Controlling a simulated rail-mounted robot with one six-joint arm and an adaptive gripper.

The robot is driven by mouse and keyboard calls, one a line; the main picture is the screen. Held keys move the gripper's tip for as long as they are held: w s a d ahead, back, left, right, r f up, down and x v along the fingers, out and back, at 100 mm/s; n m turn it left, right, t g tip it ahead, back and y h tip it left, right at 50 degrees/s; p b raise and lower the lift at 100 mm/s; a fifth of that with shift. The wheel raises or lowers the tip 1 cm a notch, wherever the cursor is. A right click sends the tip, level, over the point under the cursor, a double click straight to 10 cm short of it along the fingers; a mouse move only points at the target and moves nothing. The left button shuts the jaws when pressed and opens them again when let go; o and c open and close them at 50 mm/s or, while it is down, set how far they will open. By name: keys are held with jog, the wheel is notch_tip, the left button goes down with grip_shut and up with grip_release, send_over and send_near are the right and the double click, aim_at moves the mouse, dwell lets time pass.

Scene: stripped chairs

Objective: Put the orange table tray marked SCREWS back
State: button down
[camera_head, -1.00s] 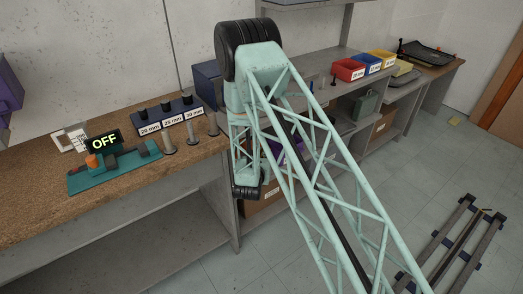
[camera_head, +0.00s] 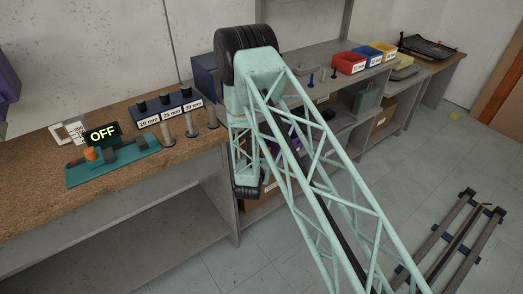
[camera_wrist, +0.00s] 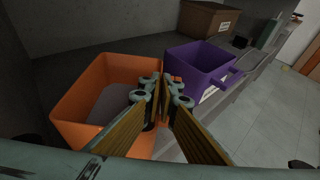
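The orange tray (camera_wrist: 70,104) is in the left half of the wrist view, standing open side up on a grey surface. A pale patch shows inside it, and I see no SCREWS marking on it. My gripper (camera_wrist: 161,84) is at its right wall, with the two brown-padded fingers on either side of that wall and their tips almost together. It looks shut on the wall. The finger contact is partly hidden. In the head view my arm's end hides the gripper, and I cannot make out the orange tray there.
A purple tray (camera_wrist: 201,66) stands close to the right of the orange one. A cardboard box (camera_wrist: 208,20) is behind. In the head view, red (camera_head: 348,63), blue (camera_head: 368,55) and yellow bins stand on the bench. A metal frame (camera_head: 462,238) lies on the floor at right.

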jog(key=shift+f, duration=0.2)
jog(key=shift+f, duration=0.1)
jog(key=c, duration=2.9)
grip_release()
jog(key=shift+f, duration=0.1)
jog(key=shift+s+r, duration=0.25)
jog(key=shift+s, duration=0.1)
jog(key=p+v, duration=0.2)
jog(key=v, duration=0.9)
jog(key=shift+s, duration=0.15)
